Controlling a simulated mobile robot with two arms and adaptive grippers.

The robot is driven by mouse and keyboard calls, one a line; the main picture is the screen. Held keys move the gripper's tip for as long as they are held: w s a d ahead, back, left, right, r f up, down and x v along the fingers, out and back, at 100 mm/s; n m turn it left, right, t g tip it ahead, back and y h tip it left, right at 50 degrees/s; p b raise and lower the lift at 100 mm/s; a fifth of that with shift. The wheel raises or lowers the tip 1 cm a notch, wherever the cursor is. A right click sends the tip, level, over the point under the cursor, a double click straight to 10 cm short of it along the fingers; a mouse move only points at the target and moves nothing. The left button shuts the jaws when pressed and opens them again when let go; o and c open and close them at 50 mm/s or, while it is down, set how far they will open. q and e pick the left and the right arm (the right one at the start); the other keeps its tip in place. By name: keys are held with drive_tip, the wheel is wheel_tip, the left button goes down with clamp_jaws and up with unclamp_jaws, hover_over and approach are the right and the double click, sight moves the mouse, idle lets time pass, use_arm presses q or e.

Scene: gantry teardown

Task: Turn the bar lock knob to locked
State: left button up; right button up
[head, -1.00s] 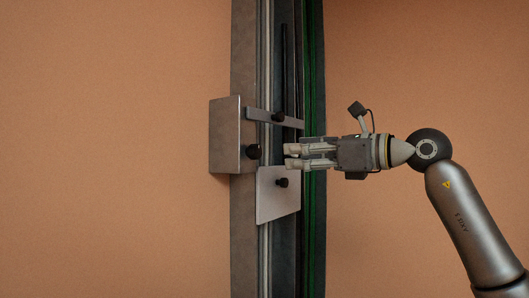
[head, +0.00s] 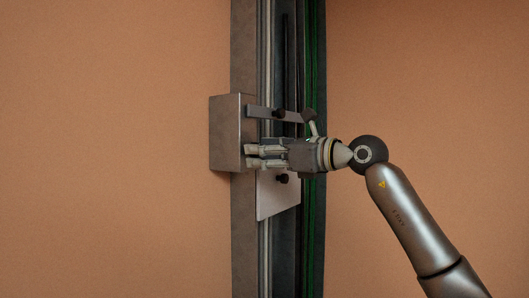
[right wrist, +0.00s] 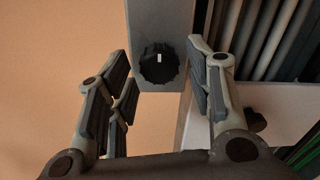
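A ribbed black knob (right wrist: 158,64) with a short white mark near its top sits on the end face of the grey metal box (head: 225,133). No label shows. My right gripper (head: 250,157) is level in front of the box and hides this knob in the head view. In the right wrist view its fingers (right wrist: 160,78) are spread to both sides of the knob, with visible gaps. The gripper is open and holds nothing. A flat grey bar (head: 262,113) runs right from the box and bears its own dark knob (head: 279,113). My left gripper is not in view.
A pale plate (head: 270,204) with a dark knob (head: 282,179) lies just below my right gripper. The upright gantry rail (head: 243,240) carries green cables (head: 314,220) along its right side. The orange-brown wall areas on both sides are bare.

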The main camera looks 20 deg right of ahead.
drive_tip(key=c, duration=0.8)
drive_tip(key=shift+m, duration=0.4)
drive_tip(key=m+b, duration=0.1)
drive_tip(key=m, duration=0.7)
drive_tip(key=m+b, duration=0.2)
drive_tip(key=m, duration=0.7)
drive_tip(key=shift+s+a+r, duration=0.15)
drive_tip(key=o, duration=1)
